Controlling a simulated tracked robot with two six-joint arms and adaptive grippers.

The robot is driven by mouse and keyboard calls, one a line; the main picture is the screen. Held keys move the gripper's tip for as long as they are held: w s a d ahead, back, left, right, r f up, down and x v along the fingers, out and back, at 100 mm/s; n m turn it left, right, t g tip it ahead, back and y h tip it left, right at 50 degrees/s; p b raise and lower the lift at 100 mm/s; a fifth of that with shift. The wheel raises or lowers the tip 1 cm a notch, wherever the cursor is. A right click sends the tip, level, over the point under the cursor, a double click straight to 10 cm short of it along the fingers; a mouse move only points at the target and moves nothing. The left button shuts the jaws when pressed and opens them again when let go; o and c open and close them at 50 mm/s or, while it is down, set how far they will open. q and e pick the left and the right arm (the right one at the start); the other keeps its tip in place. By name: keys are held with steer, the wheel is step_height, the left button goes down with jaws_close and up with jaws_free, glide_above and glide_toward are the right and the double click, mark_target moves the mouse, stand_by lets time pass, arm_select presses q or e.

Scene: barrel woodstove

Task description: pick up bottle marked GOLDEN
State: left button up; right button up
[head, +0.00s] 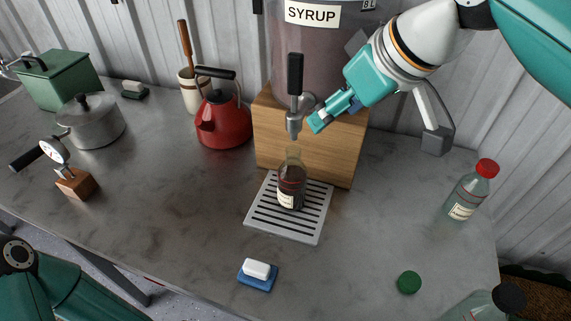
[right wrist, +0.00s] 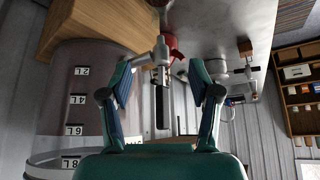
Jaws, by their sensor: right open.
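A bottle with dark contents (head: 291,186) stands upright on the slatted drip tray (head: 262,228), under the tap (head: 295,90). A clear bottle with a red cap (head: 468,194) stands at the right. A black-capped bottle (head: 490,305) is cut off at the lower right. Their labels are too small to read, so I cannot tell which says GOLDEN. My right gripper (head: 320,120) is open beside the tap, above the tray. In the right wrist view its fingers (right wrist: 160,95) are apart, with the tap's black handle (right wrist: 162,107) showing between them. My left gripper is out of view.
The SYRUP drum (head: 318,55) sits on a wooden block (head: 300,145) behind the tray. A red kettle (head: 222,120) and grey pot (head: 92,122) stand left. A blue sponge holder (head: 257,283) and green cap (head: 409,282) lie in front. The counter's middle left is clear.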

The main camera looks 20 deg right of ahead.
glide_toward(295, 152)
step_height(295, 152, down, 2)
steer(key=w, duration=0.2)
steer(key=shift+s+a+x, duration=0.1)
steer(key=shift+s+x, duration=0.05)
steer(key=shift+x, duration=1.45)
steer(key=shift+s+a+x, duration=0.1)
steer(key=shift+s+x, duration=0.05)
steer(key=shift+x, duration=1.4)
steer(key=shift+f, duration=0.1)
jaws_close()
